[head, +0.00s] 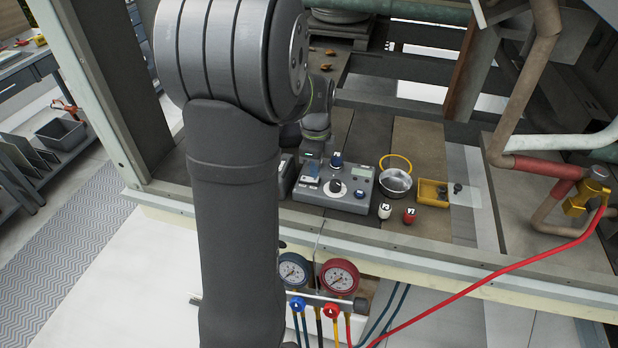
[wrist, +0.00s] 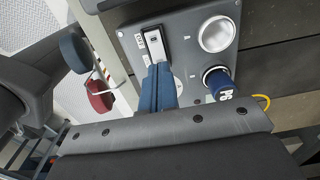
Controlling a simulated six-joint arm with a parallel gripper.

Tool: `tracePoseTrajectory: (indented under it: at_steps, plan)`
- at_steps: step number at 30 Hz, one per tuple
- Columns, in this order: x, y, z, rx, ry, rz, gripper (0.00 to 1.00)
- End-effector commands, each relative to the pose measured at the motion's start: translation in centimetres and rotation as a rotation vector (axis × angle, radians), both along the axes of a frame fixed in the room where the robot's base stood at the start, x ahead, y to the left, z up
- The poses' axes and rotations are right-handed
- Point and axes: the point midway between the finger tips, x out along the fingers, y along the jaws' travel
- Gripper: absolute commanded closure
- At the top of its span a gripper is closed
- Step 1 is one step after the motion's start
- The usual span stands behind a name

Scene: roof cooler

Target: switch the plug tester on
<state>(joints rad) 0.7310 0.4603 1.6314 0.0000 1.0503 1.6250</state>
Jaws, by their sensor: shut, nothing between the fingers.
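The plug tester (head: 352,203) is a grey box on the deck at the middle of the head view, with a dark knob, a small display and a blue plug (head: 336,158) standing in it. In the wrist view its dark panel (wrist: 190,30) shows a white-framed switch (wrist: 154,42), a round pale socket or lamp, and the blue plug (wrist: 219,82) to the right. My gripper (head: 312,171) is shut and empty at the tester's left part. In the wrist view its blue fingers (wrist: 159,72) end right beside the switch. I cannot tell whether they touch it, nor the switch's position.
A white plug (head: 384,211) and a red plug (head: 409,216) stand right of the tester. Behind them are a metal cup (head: 397,184) and a yellow tray (head: 431,192). Pipes and a red hose (head: 480,281) are at right. Gauges (head: 315,274) hang in front, below the edge.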

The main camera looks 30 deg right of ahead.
Motion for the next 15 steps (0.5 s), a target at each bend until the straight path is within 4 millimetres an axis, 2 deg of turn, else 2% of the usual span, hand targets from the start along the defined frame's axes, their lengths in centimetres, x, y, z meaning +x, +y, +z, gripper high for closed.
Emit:
tracePoseTrajectory:
  at_steps: [15]
  plan:
    - [0.01, -0.01, -0.82, 0.0, 0.0, 0.0, 1.0]
